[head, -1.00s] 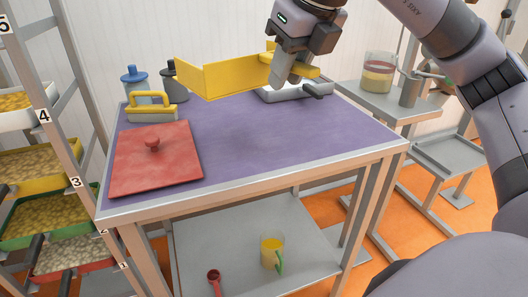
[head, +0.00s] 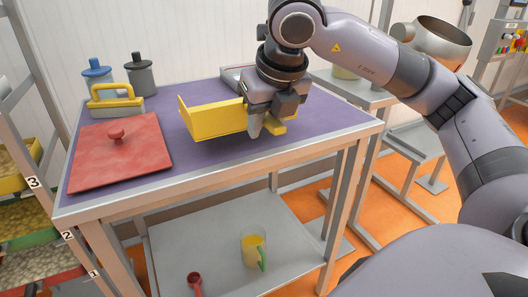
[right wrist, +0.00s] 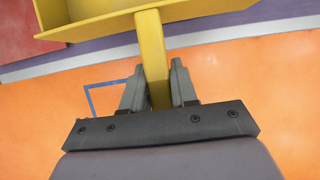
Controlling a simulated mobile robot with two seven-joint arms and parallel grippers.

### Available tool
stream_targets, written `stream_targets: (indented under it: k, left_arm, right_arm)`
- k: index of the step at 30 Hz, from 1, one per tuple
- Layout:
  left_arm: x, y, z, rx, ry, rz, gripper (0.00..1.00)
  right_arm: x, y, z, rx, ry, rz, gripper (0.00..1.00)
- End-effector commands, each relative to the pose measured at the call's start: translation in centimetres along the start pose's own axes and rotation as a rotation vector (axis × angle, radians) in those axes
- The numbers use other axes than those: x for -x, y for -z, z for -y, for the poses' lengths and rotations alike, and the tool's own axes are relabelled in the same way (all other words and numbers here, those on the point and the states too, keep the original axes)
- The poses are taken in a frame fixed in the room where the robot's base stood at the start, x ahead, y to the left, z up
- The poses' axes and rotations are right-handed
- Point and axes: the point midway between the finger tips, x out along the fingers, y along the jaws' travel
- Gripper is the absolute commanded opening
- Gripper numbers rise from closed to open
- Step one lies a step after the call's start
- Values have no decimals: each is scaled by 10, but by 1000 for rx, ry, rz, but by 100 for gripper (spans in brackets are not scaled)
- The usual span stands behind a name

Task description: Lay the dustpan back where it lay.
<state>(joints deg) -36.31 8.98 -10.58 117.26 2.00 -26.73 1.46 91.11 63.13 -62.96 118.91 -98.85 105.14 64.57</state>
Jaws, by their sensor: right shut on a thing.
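The yellow dustpan (head: 215,120) is held low over the right part of the purple table top (head: 225,156) in the head view. I cannot tell whether it touches the surface. My right gripper (head: 262,127) is shut on its handle. In the right wrist view the yellow handle (right wrist: 152,60) runs between the two fingers (right wrist: 158,90), and the pan (right wrist: 90,15) extends beyond at the top. My left gripper is not in view.
A red board with a knob (head: 122,155) lies at the table's left. Behind it stand a yellow-handled brush (head: 117,98), a blue-lidded jar (head: 97,75) and a grey jar (head: 140,73). A grey tray (head: 238,76) lies at the back. The front middle is clear.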

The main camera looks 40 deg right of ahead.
Motion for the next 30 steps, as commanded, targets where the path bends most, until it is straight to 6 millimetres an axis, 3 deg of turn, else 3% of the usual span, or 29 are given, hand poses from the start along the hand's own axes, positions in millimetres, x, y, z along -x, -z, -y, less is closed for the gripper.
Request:
stream_targets:
  k: [12, 20, 21, 23, 30]
  left_arm:
    - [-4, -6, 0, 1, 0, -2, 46]
    - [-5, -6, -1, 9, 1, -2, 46]
    - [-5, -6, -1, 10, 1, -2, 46]
    - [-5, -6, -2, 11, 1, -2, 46]
    - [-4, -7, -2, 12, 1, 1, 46]
  right_arm:
    - [-44, 20, 0, 0, 0, 1, 1]
    - [-48, 22, 0, -1, 0, -1, 1]
    - [-49, 22, 0, 0, 0, -3, 34]
    - [-49, 22, 0, 0, 0, -2, 53]
    - [-48, 22, 0, 0, 0, 0, 53]
